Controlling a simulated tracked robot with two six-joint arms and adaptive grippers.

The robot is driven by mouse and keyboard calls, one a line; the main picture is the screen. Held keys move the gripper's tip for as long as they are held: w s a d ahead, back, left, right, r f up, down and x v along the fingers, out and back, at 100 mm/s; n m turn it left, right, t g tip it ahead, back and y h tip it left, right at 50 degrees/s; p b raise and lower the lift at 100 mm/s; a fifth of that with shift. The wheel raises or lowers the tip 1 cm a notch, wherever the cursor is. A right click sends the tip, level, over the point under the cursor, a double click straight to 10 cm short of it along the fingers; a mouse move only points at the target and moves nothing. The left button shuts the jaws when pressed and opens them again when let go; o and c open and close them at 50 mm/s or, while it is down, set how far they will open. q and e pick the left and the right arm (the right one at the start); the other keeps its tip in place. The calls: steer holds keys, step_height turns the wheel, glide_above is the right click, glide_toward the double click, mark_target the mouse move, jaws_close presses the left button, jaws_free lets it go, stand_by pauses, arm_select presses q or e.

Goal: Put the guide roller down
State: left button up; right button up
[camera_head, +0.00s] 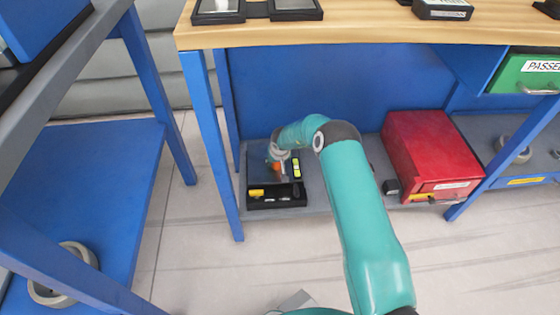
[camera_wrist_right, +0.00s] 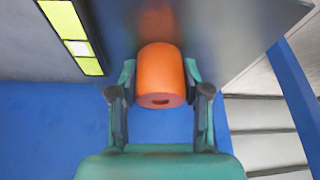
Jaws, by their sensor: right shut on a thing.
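The guide roller is an orange cylinder (camera_wrist_right: 160,75) with a dark slot in its end, seen close up in the right wrist view. My right gripper (camera_wrist_right: 160,88) is shut on it, one finger on each side. In the head view the roller (camera_head: 277,168) is a small orange spot under my right gripper (camera_head: 278,158), over the dark panel (camera_head: 257,158) on the lower shelf. The panel (camera_wrist_right: 215,35) mirrors the roller in the wrist view. I cannot tell whether the roller touches it. My left gripper is not in view.
A yellow-green spirit level (camera_head: 296,168) lies beside the roller. A black tray (camera_head: 262,204) with small parts is in front. A red toolbox (camera_head: 430,150) stands further right on the shelf (camera_head: 345,190). Blue table legs (camera_head: 212,150) and the wooden top (camera_head: 350,28) bound the space.

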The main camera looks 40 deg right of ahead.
steer(key=o, duration=1.3)
steer(key=p+v, duration=0.5)
steer(key=v, duration=0.6)
steer(key=s+a+f+n+g+y, duration=0.1)
steer(key=s+a+f, duration=0.2)
steer(key=s+a, duration=0.5)
steer(key=s+a+f+n+y, duration=0.1)
steer(key=s+a+f, duration=0.3)
steer(key=s+a, duration=0.35)
steer(key=s+a+r+g+y, duration=0.1)
steer(key=s+a+g+y, duration=0.1)
steer(key=s+a, duration=1)
steer(key=s+y, duration=0.1)
steer(key=s, duration=0.1)
steer(key=shift+s+a+r+y, duration=0.15)
steer(key=shift+s+r+y, duration=0.2)
steer(key=shift+r+y, duration=0.05)
